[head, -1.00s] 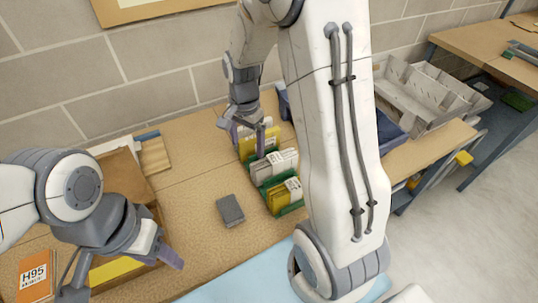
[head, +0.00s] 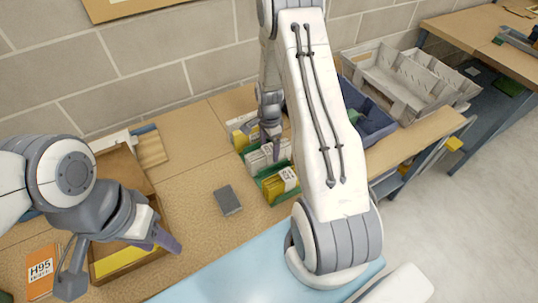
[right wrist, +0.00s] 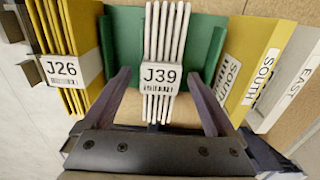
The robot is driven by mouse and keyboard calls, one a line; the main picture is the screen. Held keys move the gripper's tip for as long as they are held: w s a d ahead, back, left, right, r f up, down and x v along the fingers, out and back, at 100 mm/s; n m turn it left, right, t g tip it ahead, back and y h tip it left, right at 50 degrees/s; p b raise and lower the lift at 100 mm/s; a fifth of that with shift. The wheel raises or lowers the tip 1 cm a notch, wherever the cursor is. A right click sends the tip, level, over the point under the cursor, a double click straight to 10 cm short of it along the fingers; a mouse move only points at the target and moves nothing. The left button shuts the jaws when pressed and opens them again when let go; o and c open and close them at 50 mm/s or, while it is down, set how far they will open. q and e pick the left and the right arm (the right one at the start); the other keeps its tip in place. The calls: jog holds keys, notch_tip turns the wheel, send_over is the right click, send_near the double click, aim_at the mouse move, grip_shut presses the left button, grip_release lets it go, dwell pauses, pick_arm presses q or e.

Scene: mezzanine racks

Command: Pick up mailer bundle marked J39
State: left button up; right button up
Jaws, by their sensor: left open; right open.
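The mailer bundle marked J39 (right wrist: 163,75) is a stack of white mailers standing on edge, with a white label band, in a green holder (right wrist: 203,45) in the right wrist view. In the head view the white bundle (head: 262,160) sits between yellow bundles. My right gripper (right wrist: 164,82) is open, with one finger on each side of the J39 bundle and gaps on both sides. In the head view my right gripper (head: 270,140) is over the bundles, partly hiding them. My left gripper (head: 165,240) is open and empty over the brown box at the left.
A yellow bundle marked J26 (right wrist: 68,65) stands to the left of J39, and yellow mailers marked SOUTH (right wrist: 255,70) to the right. A grey block (head: 228,200) lies on the table. A blue bin (head: 370,118) and grey trays (head: 395,85) stand to the right.

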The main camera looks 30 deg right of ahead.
jog(key=shift+f, duration=0.85)
grip_shut()
jog(key=shift+r, duration=0.15)
